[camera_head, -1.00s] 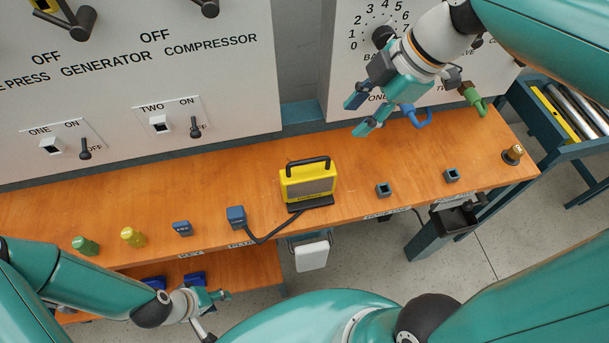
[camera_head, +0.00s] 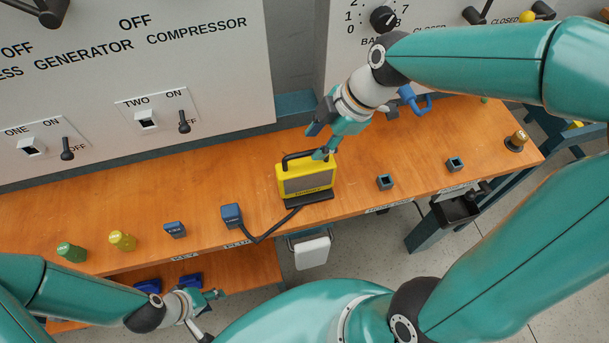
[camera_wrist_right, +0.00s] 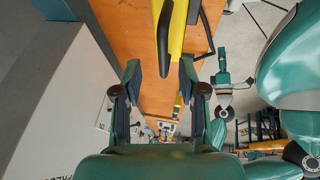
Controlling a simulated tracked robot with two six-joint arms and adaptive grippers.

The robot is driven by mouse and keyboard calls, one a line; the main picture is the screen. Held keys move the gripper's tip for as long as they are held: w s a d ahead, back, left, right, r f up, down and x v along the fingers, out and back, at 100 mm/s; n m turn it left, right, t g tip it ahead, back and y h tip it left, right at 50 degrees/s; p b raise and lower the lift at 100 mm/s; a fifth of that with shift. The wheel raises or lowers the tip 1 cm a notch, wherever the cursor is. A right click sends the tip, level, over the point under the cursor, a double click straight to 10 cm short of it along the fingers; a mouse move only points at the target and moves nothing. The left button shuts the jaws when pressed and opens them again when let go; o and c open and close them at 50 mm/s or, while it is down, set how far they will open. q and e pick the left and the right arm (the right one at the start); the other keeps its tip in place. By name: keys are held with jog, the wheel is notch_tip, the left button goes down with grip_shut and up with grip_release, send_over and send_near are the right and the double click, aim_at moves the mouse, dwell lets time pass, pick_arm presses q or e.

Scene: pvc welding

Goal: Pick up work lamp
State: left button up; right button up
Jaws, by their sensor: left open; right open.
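The yellow work lamp (camera_head: 306,181) stands upright on the wooden bench, with a black handle on top and a black base. Its cable runs left to a blue block (camera_head: 231,216). My right gripper (camera_head: 318,142) is open and empty, just above the lamp's handle at its upper right. In the right wrist view the lamp's handle (camera_wrist_right: 164,40) lies ahead, between and beyond the open fingers of the right gripper (camera_wrist_right: 160,75); I see no contact. My left gripper (camera_head: 216,295) is open and low in front of the bench at lower left, away from the lamp.
Switch panels rise behind.

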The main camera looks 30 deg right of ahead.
aim_at(305, 153)
jog(key=shift+a+p+x, duration=0.15)
jog(key=shift+p+x, duration=0.15)
jog(key=shift+x, duration=1.1)
jog(key=shift+a+p+x, duration=0.15)
jog(key=shift+p+x, duration=0.15)
jog(key=shift+x, duration=1.1)
jog(key=shift+s+r, duration=0.1)
jog(key=shift+r, duration=0.05)
grip_shut()
